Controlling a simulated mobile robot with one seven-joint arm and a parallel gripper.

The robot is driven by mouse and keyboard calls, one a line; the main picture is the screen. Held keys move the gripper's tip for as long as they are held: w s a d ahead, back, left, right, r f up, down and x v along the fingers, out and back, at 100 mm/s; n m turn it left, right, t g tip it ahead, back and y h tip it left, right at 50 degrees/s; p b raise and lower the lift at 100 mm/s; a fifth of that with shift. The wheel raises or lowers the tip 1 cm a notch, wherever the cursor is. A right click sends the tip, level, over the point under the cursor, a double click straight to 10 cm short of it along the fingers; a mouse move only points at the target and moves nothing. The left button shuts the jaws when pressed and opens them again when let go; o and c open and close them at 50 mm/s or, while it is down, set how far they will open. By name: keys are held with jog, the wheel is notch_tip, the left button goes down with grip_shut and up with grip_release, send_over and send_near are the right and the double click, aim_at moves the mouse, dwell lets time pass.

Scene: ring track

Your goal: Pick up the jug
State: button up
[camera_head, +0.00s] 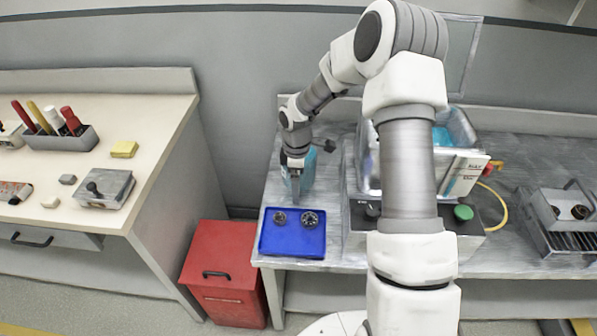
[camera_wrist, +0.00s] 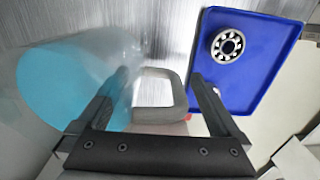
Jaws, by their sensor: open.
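The jug (camera_wrist: 75,80) is a clear vessel with blue liquid, at the left of the wrist view. Its grey handle (camera_wrist: 176,110) sticks out to the right. My gripper (camera_wrist: 160,82) is open, with one finger on each side of the handle. The left finger reaches into the gap between the jug's body and the handle, or overlaps it; I cannot tell which. In the head view the jug (camera_head: 308,163) stands on the grey bench, partly hidden by my gripper (camera_head: 296,184), which points down at it.
A blue tray (camera_head: 290,247) with two round bearings lies in front of the jug. A clear bin (camera_head: 458,122) and a box stand to the right, partly behind my arm. A red cabinet (camera_head: 222,270) is below left. A pale workbench (camera_head: 100,110) holds tools at the left.

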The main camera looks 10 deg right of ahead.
jog(key=shift+f, duration=0.1)
grip_shut()
dwell(0.4)
jog(key=shift+w, duration=0.1)
